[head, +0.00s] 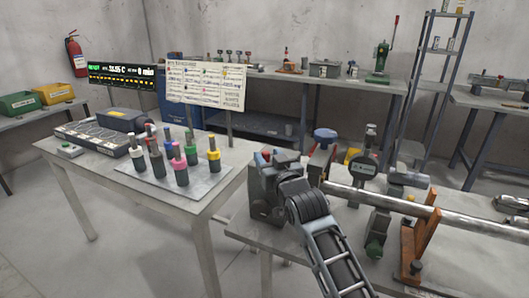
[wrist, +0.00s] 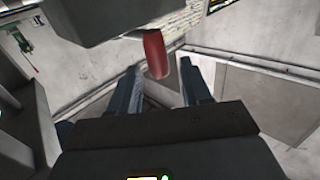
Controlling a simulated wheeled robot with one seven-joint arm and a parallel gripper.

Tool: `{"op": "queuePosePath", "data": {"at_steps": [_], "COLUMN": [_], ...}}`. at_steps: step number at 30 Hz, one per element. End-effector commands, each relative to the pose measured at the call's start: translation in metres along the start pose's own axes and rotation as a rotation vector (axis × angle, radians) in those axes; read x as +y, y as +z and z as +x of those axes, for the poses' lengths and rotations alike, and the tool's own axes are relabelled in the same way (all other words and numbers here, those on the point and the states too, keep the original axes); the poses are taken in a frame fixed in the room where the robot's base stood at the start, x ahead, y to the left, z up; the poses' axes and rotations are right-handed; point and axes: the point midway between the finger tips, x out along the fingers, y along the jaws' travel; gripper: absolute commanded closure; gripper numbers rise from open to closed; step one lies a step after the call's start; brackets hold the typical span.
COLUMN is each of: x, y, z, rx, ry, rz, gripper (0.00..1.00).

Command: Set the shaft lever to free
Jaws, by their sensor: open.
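In the wrist view a red rounded grip (wrist: 155,55) hangs below a dark block (wrist: 98,15). It looks like a lever handle, but no label on it can be read. My gripper (wrist: 159,68) is open, with one blue-grey finger on each side of the grip in the picture. I cannot tell whether the grip lies between the fingers in depth or beyond them. In the head view a steel shaft (head: 384,195) runs across the right bench. My arm covers much of the dark unit (head: 263,207) at the shaft's left end.
The shaft passes a dial gauge (head: 363,165) and an orange support (head: 417,246). A blue knob (head: 325,134) stands behind the left end. The left table (head: 215,205) holds several coloured-top tools on a plate. A written board (head: 206,86) stands behind it. Floor shows between the tables.

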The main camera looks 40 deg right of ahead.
Motion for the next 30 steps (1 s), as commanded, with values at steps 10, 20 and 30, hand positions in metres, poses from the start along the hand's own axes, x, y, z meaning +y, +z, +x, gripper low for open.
{"op": "queuePosePath", "data": {"at_steps": [10, 20, 30], "x": [-0.001, -0.001, -0.001], "y": [0.0, 0.001, 0.001], "z": [0.025, 0.025, 0.025], "rx": [0.0, 0.0, 0.0], "ry": [-0.001, -0.001, -0.001], "rz": [-0.001, -0.001, -0.001], "gripper": [0.52, 0.64, 0.97]}}
